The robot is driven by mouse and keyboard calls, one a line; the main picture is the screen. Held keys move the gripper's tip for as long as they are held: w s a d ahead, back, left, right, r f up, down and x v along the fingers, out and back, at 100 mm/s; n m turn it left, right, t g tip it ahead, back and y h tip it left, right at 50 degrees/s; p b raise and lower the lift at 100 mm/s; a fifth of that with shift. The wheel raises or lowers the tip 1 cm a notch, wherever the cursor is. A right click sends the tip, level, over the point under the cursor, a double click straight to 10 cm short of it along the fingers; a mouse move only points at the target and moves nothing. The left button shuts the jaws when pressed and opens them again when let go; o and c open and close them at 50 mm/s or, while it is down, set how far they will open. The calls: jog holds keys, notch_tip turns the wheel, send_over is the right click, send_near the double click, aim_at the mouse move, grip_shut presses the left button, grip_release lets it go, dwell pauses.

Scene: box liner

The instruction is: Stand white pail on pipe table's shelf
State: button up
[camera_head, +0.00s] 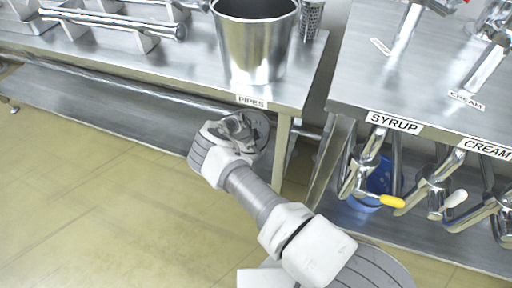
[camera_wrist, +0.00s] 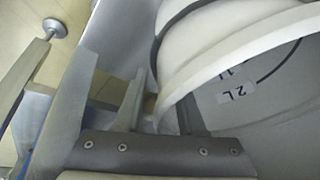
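The white pail (camera_head: 262,132) shows in the head view in the shade under the pipe table's top, at the right end of its shelf (camera_head: 110,108). In the wrist view the pail (camera_wrist: 260,95) fills the right side, tilted in the picture, with a "2L" mark on its inner wall. My gripper (camera_head: 240,128) is at the pail's rim. In the wrist view my gripper's fingers (camera_wrist: 160,112) lie on either side of the rim, one inside the pail and one outside. Whether they press on the rim is unclear. The pail's base is hidden.
A steel bucket (camera_head: 252,45) and pipe racks (camera_head: 115,22) stand on the table top (camera_head: 190,70), above my gripper. A table leg (camera_head: 281,150) is close on the right. A counter with syrup and cream taps (camera_head: 365,165) and a blue bin (camera_head: 375,185) stands further right.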

jog(key=p+v, duration=0.2)
jog(key=v, duration=0.5)
jog(key=shift+s+r+p, duration=0.1)
jog(key=shift+r+p, duration=0.15)
jog(key=shift+p, duration=0.15)
